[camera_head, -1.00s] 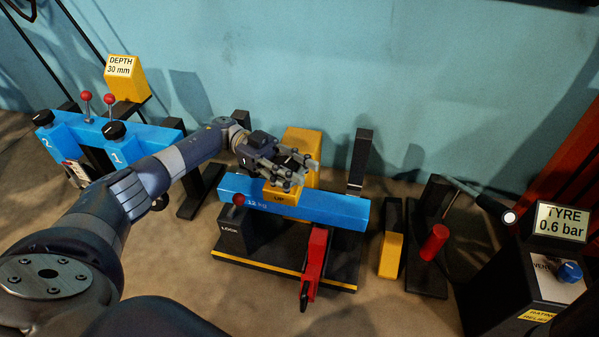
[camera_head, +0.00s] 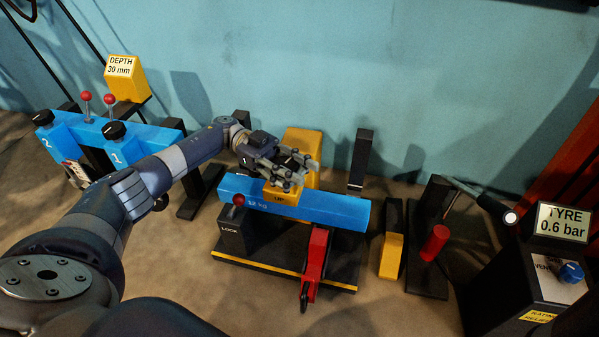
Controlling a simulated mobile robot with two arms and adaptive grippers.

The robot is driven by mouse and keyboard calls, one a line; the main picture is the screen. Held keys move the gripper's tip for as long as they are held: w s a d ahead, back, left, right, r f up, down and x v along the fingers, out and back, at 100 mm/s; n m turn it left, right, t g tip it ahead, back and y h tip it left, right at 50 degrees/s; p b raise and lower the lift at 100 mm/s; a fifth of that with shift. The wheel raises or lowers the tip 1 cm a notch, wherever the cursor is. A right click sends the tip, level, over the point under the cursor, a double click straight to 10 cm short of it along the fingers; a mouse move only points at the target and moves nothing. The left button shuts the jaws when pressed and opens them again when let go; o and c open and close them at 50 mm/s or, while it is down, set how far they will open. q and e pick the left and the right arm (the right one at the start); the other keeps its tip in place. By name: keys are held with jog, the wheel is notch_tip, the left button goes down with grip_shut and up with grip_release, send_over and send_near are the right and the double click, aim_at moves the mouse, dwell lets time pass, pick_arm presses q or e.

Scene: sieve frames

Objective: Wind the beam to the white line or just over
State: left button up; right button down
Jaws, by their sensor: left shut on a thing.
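The blue beam (camera_head: 335,208), marked in kg, lies level across a black stand. A yellow block marked UP (camera_head: 283,198) sits at its middle, with a taller yellow block (camera_head: 302,142) behind. My left gripper (camera_head: 291,174) is over the UP block, shut on a small winder handle that its fingers mostly hide. A black upright post (camera_head: 360,160) rises behind the beam's right part. A small pale mark shows low on the post; I cannot tell whether it is the white line. My right gripper is not in view.
A black LOCK box (camera_head: 236,232) with a red knob stands at the beam's left front. A red lever (camera_head: 314,264) stands in front. A red-handled pedal (camera_head: 434,243) and a TYRE gauge box (camera_head: 562,222) are at right. A blue two-station rack (camera_head: 150,137) is at left.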

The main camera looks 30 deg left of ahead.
pick_arm(q)
jog(key=shift+a, duration=0.2)
jog(key=o, duration=1.2)
notch_tip(320, 180, up, 10)
jog(key=shift+r, duration=0.1)
